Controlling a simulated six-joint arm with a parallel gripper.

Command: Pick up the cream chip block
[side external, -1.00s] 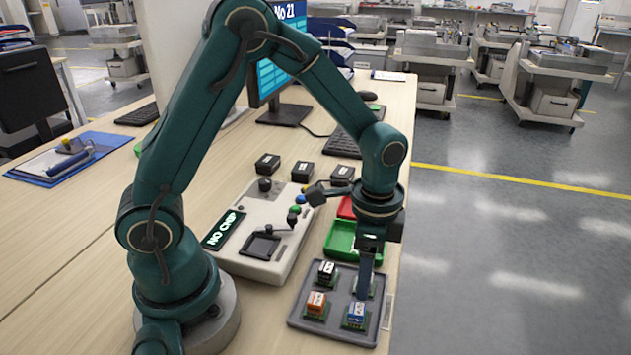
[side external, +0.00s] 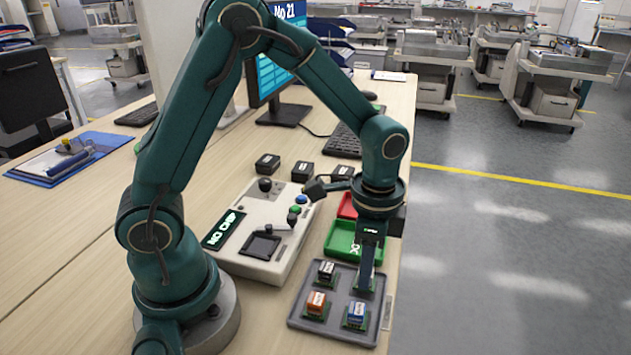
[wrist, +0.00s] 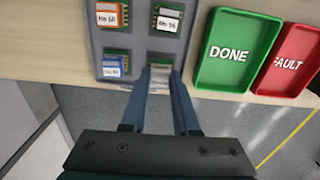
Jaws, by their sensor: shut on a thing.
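The cream chip block (wrist: 160,70) is between my fingertips in the wrist view, at the tray's near right corner. Only its pale top and a bit of its green base show. My gripper (wrist: 159,82) is shut on it. In the side view, my gripper (side external: 365,284) points straight down at the back right of the grey tray (side external: 337,337), and its fingers mostly hide the block. I cannot tell whether the block is clear of the tray. An orange block (side external: 316,304), a blue block (side external: 356,314) and a black block (side external: 326,272) stand in the other places.
A green DONE tray (wrist: 236,50) and a red FAULT tray (wrist: 290,62) lie beside the grey tray. A tester (side external: 290,242) with a "NO CHIP" display stands left of them. Several small black boxes (side external: 303,171) stand behind. The table edge is close on the right.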

